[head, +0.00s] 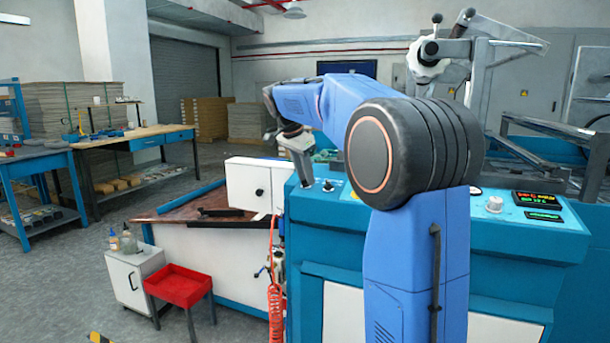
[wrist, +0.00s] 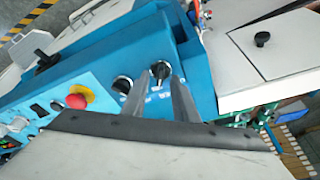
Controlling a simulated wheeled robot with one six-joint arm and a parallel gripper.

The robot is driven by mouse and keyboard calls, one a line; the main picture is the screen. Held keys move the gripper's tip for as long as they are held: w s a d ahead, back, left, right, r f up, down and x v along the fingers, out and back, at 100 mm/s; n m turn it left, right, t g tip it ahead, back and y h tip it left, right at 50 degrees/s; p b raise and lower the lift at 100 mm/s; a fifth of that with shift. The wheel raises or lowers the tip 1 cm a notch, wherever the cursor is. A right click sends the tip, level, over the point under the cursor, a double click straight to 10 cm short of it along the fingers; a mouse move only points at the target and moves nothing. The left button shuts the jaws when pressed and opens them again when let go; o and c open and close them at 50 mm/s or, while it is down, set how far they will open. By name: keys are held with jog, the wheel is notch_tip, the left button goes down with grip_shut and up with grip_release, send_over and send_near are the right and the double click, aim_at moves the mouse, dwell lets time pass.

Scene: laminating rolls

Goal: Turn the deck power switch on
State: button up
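Two black rotary switches sit on the blue machine panel (wrist: 195,85). In the wrist view one switch (wrist: 160,70) is just beyond my gripper's fingertips, in line with the gap between them. The other switch (wrist: 122,85) is beside the left finger. Their labels are too small to read, so I cannot tell which is the deck power switch. My gripper (wrist: 158,80) has its two grey fingers apart with nothing held between them. In the head view my gripper is low over the panel's left end, near a black switch (head: 328,185); its fingertips are hard to make out.
A red emergency button (wrist: 77,98) on a yellow base is left of the switches. A white cabinet (head: 250,184) stands left of the panel. A lit display (head: 538,199) and pale knob (head: 494,204) are further right. A red coiled hose (head: 275,300) hangs in front.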

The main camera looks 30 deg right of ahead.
jog(key=v, duration=1.7)
jog(key=shift+r, duration=0.15)
jog(key=shift+a, duration=0.1)
jog(key=s+a+f+n+t+y, duration=0.1)
jog(key=s+a+f+n, duration=0.3)
jog(key=s+f, duration=0.8)
jog(key=s+a+f+n+t+y, duration=0.1)
jog(key=s+a+f+n, duration=0.3)
jog(key=s+f+n, duration=0.3)
jog(key=s+a+f+n+t+y, duration=0.1)
jog(key=s+a+f+n, duration=0.3)
jog(key=s+f, duration=1.3)
notch_tip(320, 180, down, 2)
jog(key=shift+s+f+n+y, duration=0.15)
jog(key=shift+s+n+y, duration=0.35)
jog(key=shift+n, duration=0.4)
jog(key=shift+w+a, duration=0.1)
